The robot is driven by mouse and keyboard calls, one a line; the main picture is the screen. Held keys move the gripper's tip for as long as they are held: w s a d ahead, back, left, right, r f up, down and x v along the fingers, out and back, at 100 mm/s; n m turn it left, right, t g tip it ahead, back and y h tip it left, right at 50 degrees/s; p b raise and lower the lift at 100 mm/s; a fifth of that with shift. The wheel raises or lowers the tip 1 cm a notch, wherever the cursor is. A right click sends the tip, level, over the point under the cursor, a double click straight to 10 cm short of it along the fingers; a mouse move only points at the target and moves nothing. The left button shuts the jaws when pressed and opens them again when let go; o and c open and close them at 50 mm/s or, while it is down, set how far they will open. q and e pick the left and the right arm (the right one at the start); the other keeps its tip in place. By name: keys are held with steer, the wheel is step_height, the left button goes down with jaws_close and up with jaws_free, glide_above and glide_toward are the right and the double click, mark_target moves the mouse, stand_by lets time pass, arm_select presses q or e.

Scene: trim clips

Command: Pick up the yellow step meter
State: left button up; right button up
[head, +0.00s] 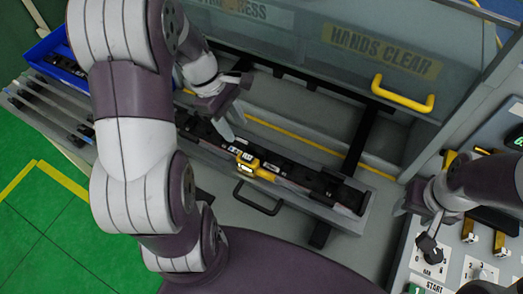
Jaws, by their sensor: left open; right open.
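The yellow step meter (246,158) lies on the long dark trim part (308,180) in the grey fixture, near the middle of the head view. It has a pale face at its left end. My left gripper (234,112) is open and empty, above and a little left of the meter, apart from it. My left arm covers part of the fixture's left end. My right gripper (417,216) is open at the right, over the edge of the control panel, far from the meter. Its fingers are partly hard to make out.
A clear guard with a yellow handle (402,94) stands behind the fixture. A black handle (257,198) sticks out in front. The control panel (455,268) with a black knob (430,250) is at lower right. A blue bin (42,50) is at upper left.

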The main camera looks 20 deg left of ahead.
mark_target(249, 158)
arm_select(q)
steer(key=b+x, duration=0.2)
steer(key=x, duration=0.1)
steer(key=shift+s+f, duration=0.1)
steer(key=shift+s, duration=0.05)
steer(key=shift+s+d+f+p, duration=0.15)
steer(key=shift+d+f+p, duration=0.05)
steer(key=shift+d+f, duration=0.3)
steer(key=shift+s+d+f+p, duration=0.15)
steer(key=shift+d+f+p, duration=0.05)
steer(key=shift+d+f, duration=0.25)
steer(key=x, duration=0.3)
steer(key=a+p+x, duration=0.1)
steer(key=x, duration=0.2)
steer(key=shift+f, duration=0.25)
steer(key=shift+d+f, duration=0.1)
steer(key=shift+f, duration=0.1)
jaws_close()
arm_select(e)
steer(key=shift+s+d+f, duration=0.2)
steer(key=shift+s+f, duration=0.05)
steer(key=shift+f, duration=0.4)
